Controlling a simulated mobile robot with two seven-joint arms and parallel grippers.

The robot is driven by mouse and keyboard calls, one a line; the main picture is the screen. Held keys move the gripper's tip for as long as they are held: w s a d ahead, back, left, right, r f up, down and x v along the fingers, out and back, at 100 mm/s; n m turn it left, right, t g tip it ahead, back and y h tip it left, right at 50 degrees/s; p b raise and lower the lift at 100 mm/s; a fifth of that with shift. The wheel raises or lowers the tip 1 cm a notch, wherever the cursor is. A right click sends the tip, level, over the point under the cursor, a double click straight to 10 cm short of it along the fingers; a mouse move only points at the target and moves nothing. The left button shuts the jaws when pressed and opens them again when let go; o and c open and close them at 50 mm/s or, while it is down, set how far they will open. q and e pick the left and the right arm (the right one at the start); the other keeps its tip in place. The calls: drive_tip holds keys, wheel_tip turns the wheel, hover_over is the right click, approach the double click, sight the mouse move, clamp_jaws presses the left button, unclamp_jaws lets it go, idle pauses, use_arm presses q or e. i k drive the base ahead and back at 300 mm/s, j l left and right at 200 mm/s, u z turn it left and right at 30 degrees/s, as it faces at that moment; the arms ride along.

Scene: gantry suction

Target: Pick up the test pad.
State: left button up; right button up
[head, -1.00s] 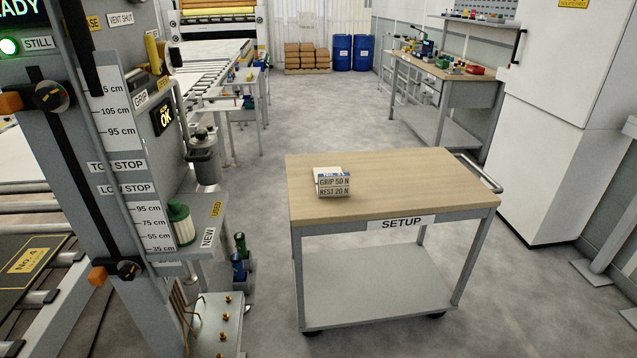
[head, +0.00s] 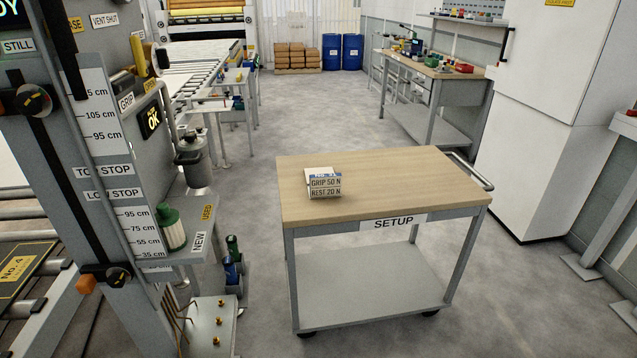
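No object in the head view is clearly marked as a test pad, so I cannot tell which thing it is. A small block-like card (head: 324,185) reading "GRIP 50 N" and "REST 20 N" stands on the wooden top of the SETUP cart (head: 400,180), toward its left side. A dark panel marked "No. 4" (head: 22,268) lies on rollers at the lower left. A green and white cylinder (head: 171,228) stands on a grey shelf by the "NEW" and "USED" labels. Neither of my grippers is in view.
A grey post with a height scale (head: 100,130) and black knobs rises at the left. Blue and green canisters (head: 231,265) stand low between it and the cart. A white cabinet (head: 530,130) is at the right. Open floor (head: 310,110) lies behind the cart.

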sight(321, 182)
drive_tip(key=i+u, duration=0.65)
drive_tip(key=i, duration=0.15)
